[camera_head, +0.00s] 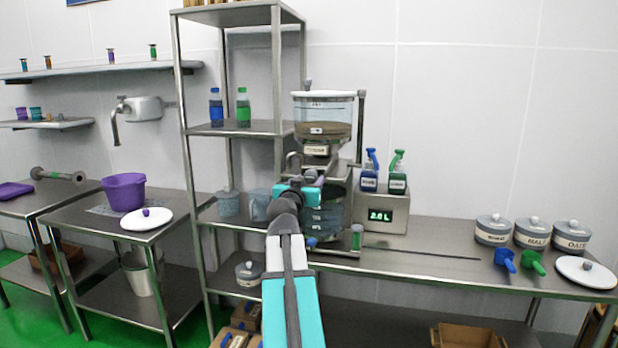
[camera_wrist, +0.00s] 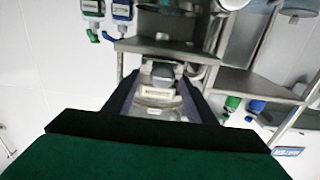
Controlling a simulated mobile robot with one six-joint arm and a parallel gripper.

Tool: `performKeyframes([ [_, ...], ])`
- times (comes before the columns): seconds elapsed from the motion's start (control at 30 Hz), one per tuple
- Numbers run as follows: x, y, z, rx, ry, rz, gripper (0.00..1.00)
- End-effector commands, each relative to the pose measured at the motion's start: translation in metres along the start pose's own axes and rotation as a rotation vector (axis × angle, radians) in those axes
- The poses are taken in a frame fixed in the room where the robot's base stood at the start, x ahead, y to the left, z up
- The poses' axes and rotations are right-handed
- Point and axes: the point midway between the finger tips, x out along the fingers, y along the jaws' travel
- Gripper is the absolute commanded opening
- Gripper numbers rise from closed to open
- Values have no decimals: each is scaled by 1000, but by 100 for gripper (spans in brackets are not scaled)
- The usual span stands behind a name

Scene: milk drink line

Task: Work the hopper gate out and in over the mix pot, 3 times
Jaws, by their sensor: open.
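The hopper (camera_head: 323,113) is a clear bin with brown contents, mounted above the bench. Its labelled outlet block (camera_head: 316,150) is below it and also shows between my fingers in the upside-down wrist view (camera_wrist: 158,93). A rounded grey part (camera_wrist: 163,72) beside that label may be the gate's handle; I cannot tell for sure. The mix pot (camera_head: 325,218) stands beneath the hopper, partly hidden by my arm. My gripper (camera_head: 312,179) is in front of the outlet, below its label. Its dark fingers (camera_wrist: 161,88) are open, with no visible contact.
A scale reading 2.0 L (camera_head: 381,217) and two pump bottles (camera_head: 383,178) stand right of the hopper. A steel shelf rack (camera_head: 240,128) stands close on the left. Lidded tubs (camera_head: 533,233) and scoops (camera_head: 518,262) are at the right. The bench between is mostly clear.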

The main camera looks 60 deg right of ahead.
Motion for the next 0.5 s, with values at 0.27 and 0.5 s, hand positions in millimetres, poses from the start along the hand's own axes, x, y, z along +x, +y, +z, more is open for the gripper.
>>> performKeyframes([
  [0.27,29,-1,-2,-1,0,0,51],
  [0.5,42,0,0,-1,0,-1,51],
])
